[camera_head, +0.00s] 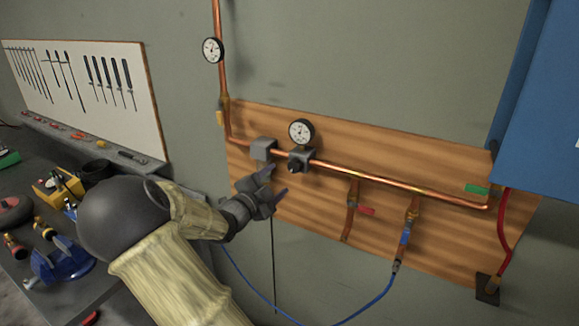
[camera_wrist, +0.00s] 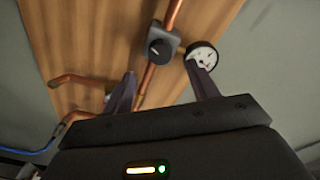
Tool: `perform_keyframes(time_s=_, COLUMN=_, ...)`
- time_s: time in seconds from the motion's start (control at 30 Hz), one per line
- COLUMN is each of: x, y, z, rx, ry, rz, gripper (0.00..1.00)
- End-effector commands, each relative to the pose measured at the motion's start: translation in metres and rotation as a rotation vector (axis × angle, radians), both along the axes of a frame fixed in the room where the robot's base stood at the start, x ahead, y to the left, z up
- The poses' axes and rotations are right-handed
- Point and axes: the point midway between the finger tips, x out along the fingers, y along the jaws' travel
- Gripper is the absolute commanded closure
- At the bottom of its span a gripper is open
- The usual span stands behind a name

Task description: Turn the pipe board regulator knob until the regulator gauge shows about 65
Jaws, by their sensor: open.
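The regulator knob (camera_head: 294,168) is a small black knob on the front of a dark regulator body on the copper pipe. The regulator gauge (camera_head: 301,131) is a round white dial just above it; its reading is too small to tell. My gripper (camera_head: 278,180) is open and empty, a little left of and below the knob, apart from it. In the wrist view the knob (camera_wrist: 158,48) shows a pale mark and lies beyond my fingertips (camera_wrist: 165,74), between them. The gauge (camera_wrist: 201,57) is partly hidden behind the right finger.
The wooden pipe board (camera_head: 330,230) carries copper pipes with a red handle (camera_head: 367,211), a blue handle (camera_head: 405,236) and a green handle (camera_head: 476,189). A second gauge (camera_head: 212,50) sits on the upper left pipe. A cluttered workbench (camera_head: 75,285) is at left, a blue cabinet (camera_head: 540,95) at right.

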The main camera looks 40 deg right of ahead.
Motion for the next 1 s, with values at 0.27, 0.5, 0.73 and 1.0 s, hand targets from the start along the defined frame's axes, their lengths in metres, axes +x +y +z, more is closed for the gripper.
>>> perform_keyframes(time_s=0.27, x=0.015, y=-0.048, z=0.003, rx=-0.001, ry=0.002, rz=-0.003, gripper=0.41)
perform_keyframes(time_s=0.5, x=0.024, y=-0.072, z=0.001, rx=-0.001, ry=0.001, rz=0.001, gripper=0.41)
perform_keyframes(time_s=0.73, x=0.024, y=-0.074, z=0.000, rx=0.000, ry=-0.001, rz=0.000, gripper=0.41)
perform_keyframes(time_s=1.0, x=0.024, y=-0.073, z=0.000, rx=0.000, ry=0.000, rz=0.000, gripper=0.80)
